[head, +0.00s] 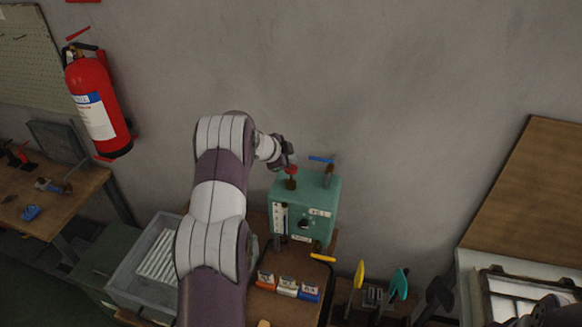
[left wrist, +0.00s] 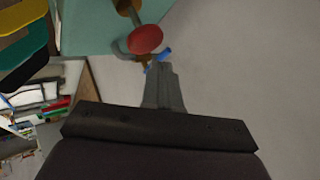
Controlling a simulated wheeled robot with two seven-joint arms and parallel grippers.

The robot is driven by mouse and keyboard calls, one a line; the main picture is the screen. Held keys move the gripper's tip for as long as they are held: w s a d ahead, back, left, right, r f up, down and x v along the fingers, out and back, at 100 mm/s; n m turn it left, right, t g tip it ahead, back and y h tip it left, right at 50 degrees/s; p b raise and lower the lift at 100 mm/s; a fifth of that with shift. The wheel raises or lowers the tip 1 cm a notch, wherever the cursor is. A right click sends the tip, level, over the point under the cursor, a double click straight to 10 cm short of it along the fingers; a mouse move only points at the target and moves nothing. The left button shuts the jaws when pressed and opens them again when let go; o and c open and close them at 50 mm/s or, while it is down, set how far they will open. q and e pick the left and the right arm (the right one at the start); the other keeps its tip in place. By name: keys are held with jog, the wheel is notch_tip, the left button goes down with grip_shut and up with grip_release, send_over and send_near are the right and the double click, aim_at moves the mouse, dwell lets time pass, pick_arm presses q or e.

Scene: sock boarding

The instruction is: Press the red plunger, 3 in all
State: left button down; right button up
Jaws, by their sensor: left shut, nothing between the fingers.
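The red plunger (head: 291,171) stands on top of a green box-shaped machine (head: 326,196) against the wall. In the left wrist view the plunger's red knob (left wrist: 145,39) sits on a brownish stem above the machine's top (left wrist: 85,25). My left gripper (head: 287,158) is at the knob, just above or beside it in the head view. Its shut, empty fingers (left wrist: 160,72) point toward the knob in the left wrist view. I cannot tell whether they touch it. A dark part at the lower right edge of the head view may be my right arm; the right gripper cannot be made out.
A blue-handled valve (head: 321,159) stands right of the plunger on the machine. A yellow lever (head: 322,257) juts out in front. Orange, white and blue small boxes (head: 288,287) lie before it. A grey bin (head: 128,272) is at left, a fire extinguisher (head: 96,105) on the wall.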

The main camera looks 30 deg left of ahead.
pick_arm(q)
jog(key=shift+f, duration=0.1)
dwell(0.5)
jog(key=shift+f, duration=0.35)
jog(key=shift+f+b, duration=0.8)
jog(key=shift+f, duration=0.85)
dwell(1.2)
dwell(0.4)
jog(key=shift+r+p, duration=1.25)
jog(key=shift+p, duration=0.2)
jog(key=shift+r, duration=0.8)
